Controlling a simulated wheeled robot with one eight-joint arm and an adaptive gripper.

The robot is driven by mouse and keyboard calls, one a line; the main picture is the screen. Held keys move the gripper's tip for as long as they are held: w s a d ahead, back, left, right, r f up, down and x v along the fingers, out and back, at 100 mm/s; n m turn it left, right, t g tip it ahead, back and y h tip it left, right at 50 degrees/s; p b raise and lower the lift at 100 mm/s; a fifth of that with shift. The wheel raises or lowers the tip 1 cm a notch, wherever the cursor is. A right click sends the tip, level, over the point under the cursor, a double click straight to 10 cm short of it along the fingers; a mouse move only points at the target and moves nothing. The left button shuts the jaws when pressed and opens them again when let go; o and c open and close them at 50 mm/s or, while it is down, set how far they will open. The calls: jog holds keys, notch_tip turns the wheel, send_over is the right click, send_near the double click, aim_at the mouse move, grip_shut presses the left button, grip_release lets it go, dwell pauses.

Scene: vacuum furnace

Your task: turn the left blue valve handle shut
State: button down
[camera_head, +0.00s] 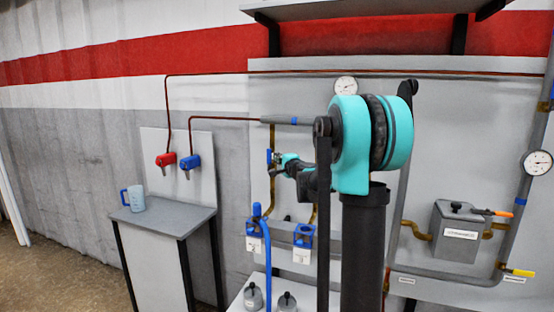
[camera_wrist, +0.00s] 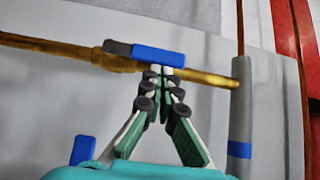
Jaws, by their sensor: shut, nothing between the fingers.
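The left blue valve handle (camera_head: 269,157) sits on an upright brass pipe on the grey wall panel. In the wrist view the handle (camera_wrist: 158,58) has a dark grey end and lies roughly lengthwise along the brass pipe (camera_wrist: 60,46). My gripper (camera_head: 279,158) is just to its right in the head view. In the wrist view my gripper (camera_wrist: 160,74) has its fingertips together and empty, right at the edge of the handle. I cannot tell whether they touch it. Another blue handle (camera_wrist: 83,150) shows at the lower left of the wrist view.
A grey pipe with a blue band (camera_wrist: 239,150) joins the brass pipe. Blue fittings (camera_head: 254,235) and a blue hose (camera_head: 266,262) are below the gripper. A grey box (camera_head: 460,230) is at right.

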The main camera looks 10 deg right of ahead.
jog(key=shift+w+a+r+n+g, duration=0.25)
jog(key=shift+a+n+g, duration=0.15)
jog(key=shift+n+g, duration=0.1)
dwell(0.3)
jog(key=shift+w+a+r+n+g+h, duration=0.2)
jog(key=shift+a+n+g+h, duration=0.1)
jog(key=shift+a+n+g, duration=0.15)
jog(key=shift+w+a+r+n+g+h, duration=0.1)
jog(key=shift+w+a+n+g+h, duration=0.1)
jog(key=shift+a+n+g+h, duration=0.2)
jog(key=w+a+f+n+g+h, duration=0.2)
jog(key=w+a+n+g+h, duration=0.1)
jog(key=a+n+g+h, duration=0.2)
jog(key=shift+w+a+f+g+h, duration=0.15)
jog(key=shift+w+a+g+h, duration=0.1)
jog(key=shift+a+g+h, duration=0.2)
jog(key=shift+r, duration=0.8)
